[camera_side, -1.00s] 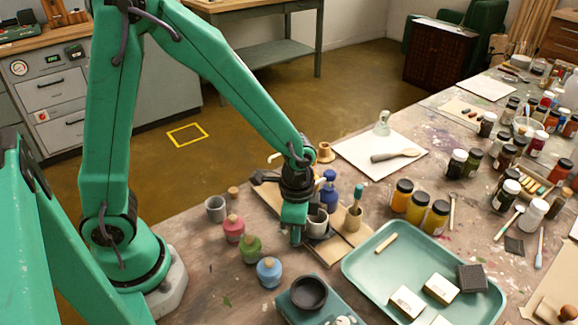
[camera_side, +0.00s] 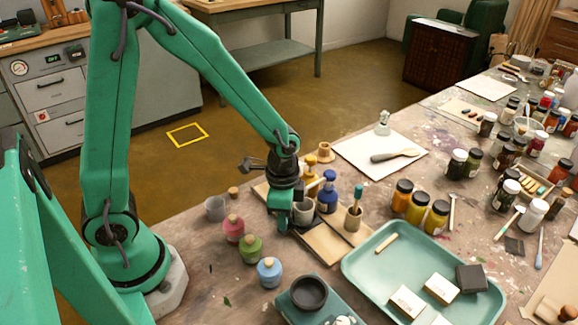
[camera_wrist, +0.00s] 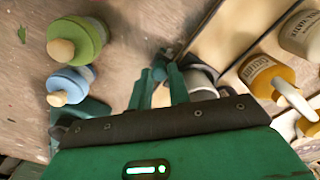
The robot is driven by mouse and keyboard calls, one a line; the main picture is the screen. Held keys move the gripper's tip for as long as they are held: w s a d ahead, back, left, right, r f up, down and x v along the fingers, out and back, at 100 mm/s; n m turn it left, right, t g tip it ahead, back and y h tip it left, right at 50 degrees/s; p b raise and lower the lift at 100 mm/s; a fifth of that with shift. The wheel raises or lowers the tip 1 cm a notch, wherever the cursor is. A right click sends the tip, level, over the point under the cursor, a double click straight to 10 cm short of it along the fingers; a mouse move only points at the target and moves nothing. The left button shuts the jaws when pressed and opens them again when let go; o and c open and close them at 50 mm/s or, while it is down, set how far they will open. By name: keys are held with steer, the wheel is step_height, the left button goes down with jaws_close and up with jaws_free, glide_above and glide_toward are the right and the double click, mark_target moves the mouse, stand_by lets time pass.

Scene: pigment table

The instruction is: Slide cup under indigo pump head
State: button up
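A grey cup (camera_side: 303,213) stands on the wooden board in the side view, just right of my gripper (camera_side: 281,221). My gripper's fingers point down and look shut with nothing held. In the wrist view my fingertips (camera_wrist: 160,73) lie close together, and the grey cup (camera_wrist: 203,84) is beside the right finger, partly hidden by my gripper body. I cannot tell whether they touch. The indigo pump bottle (camera_side: 328,198) stands right of the cup. A yellow pump bottle (camera_side: 310,183) stands behind the cup, and shows in the wrist view (camera_wrist: 262,74).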

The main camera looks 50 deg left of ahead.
steer(key=o, duration=0.4)
steer(key=shift+r, duration=0.1)
steer(key=shift+r, duration=3.85)
steer(key=shift+s+a+r+n+t, duration=0.95)
steer(key=shift+s+r+n, duration=0.55)
steer(key=shift+r, duration=0.65)
steer(key=shift+s+a+r+n+t, duration=0.9)
steer(key=shift+s+r+n, duration=0.65)
steer(key=shift+r, duration=0.65)
steer(key=shift+s+a+r+n+t, duration=0.95)
steer(key=shift+s+r+n, duration=0.55)
steer(key=shift+r, duration=0.65)
